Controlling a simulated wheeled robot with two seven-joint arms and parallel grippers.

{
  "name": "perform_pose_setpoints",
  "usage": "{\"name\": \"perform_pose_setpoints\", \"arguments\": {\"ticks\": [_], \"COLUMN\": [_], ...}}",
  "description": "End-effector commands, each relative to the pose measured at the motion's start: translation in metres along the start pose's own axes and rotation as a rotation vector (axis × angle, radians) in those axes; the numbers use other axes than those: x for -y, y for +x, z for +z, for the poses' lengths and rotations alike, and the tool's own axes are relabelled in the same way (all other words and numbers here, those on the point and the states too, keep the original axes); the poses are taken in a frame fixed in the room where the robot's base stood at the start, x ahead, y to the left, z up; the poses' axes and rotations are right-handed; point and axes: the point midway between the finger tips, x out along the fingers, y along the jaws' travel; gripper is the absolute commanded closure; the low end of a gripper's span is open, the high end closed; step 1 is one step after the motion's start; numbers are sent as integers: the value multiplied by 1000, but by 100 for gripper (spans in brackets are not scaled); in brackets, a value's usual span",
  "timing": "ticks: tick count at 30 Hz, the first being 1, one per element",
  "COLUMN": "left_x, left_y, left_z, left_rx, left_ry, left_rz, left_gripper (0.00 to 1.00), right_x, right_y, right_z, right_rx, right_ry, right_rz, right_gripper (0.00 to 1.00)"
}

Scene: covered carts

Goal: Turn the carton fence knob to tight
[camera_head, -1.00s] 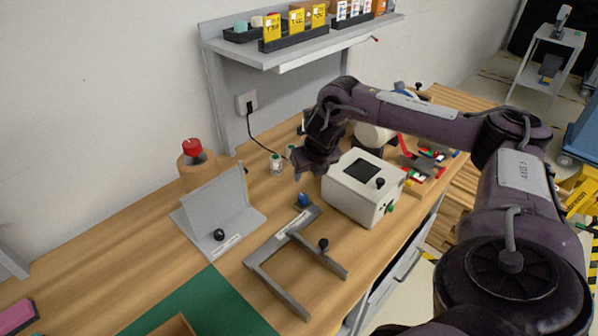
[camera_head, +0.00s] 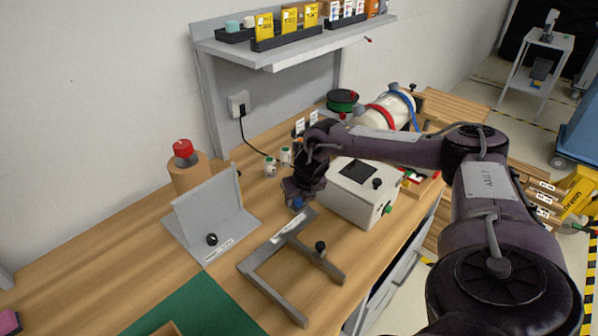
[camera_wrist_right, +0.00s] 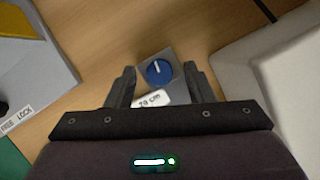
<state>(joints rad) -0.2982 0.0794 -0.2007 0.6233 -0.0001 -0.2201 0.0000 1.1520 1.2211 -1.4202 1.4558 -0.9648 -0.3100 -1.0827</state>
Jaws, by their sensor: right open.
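A grey U-shaped frame (camera_head: 262,276) lies flat on the wooden bench. A blue knob (camera_head: 298,203) sits at its far corner and a black knob (camera_head: 320,246) on its right arm. In the right wrist view the blue knob (camera_wrist_right: 158,71) has a white pointer line, pointing roughly to the top of the picture, and a label (camera_wrist_right: 151,99) reading about "29 cm" beside it. My right gripper (camera_head: 299,196) is open just above the blue knob. Its two fingers (camera_wrist_right: 159,78) stand either side of the knob, with gaps. My left gripper is not in view.
A white box with a dark screen (camera_head: 352,195) stands close to the right of the gripper. A shelf (camera_head: 290,50) overhangs the back.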

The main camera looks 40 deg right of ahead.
Motion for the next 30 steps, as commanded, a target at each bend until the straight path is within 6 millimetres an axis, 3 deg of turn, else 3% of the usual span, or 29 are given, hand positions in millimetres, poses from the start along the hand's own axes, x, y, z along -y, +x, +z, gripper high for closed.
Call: {"name": "perform_pose_setpoints", "arguments": {"ticks": [8, 19, 30], "left_x": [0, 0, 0], "left_y": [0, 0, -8], "left_z": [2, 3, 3], "left_rx": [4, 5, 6], "left_ry": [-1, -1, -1], "left_rz": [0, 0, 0], "left_gripper": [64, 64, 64], "right_x": [0, 0, -1], "right_y": [3, 2, 1], "right_z": [0, 0, 0], "right_rx": [1, 1, -1], "right_ry": [0, 0, 67], "right_rz": [0, 0, -29], "right_gripper": [52, 96, 96]}}
